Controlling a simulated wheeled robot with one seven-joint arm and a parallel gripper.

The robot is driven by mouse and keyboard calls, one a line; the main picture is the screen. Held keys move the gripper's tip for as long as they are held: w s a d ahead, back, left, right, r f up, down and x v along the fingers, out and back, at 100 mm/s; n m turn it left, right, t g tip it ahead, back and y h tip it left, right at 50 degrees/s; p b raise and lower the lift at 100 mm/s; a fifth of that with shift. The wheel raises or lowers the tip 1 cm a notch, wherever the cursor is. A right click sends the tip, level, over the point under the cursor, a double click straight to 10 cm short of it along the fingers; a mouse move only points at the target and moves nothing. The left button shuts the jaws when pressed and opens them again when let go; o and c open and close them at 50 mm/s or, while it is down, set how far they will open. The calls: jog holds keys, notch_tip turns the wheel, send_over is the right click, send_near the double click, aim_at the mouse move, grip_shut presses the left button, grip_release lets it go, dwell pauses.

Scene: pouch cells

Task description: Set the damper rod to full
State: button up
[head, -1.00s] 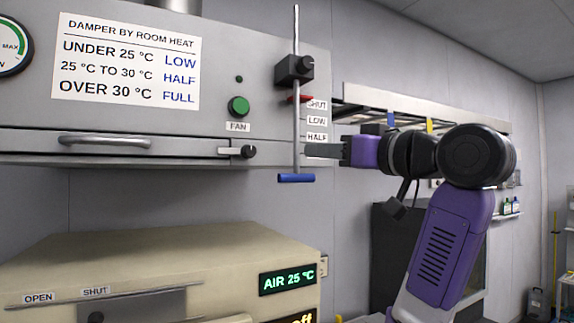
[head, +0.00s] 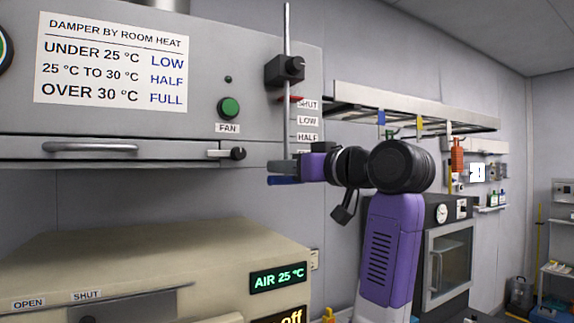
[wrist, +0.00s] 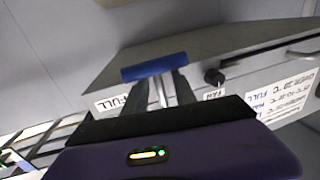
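The damper rod (head: 287,40) hangs upright through a dark clamp block with a knob (head: 285,69). Its red pointer (head: 289,99) is level with the SHUT label (head: 308,104). LOW and HALF labels are below, and the FULL label is partly hidden by my gripper. A blue crossbar handle (head: 284,181) ends the rod. My gripper (head: 283,166) is at the lower rod, just above the handle. In the wrist view my gripper (wrist: 160,88) has its fingers apart on either side of the rod, with the blue handle (wrist: 154,67) just beyond the fingertips. Firm contact with the rod does not show.
A sign (head: 112,62) pairs room heat with damper settings. A display (head: 278,278) reads AIR 25 °C on the beige machine (head: 180,250) below. A green FAN button (head: 229,108) and a latch (head: 232,153) are left of the rod. A shelf rack (head: 420,105) is at right.

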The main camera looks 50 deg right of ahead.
grip_shut()
dwell(1.4)
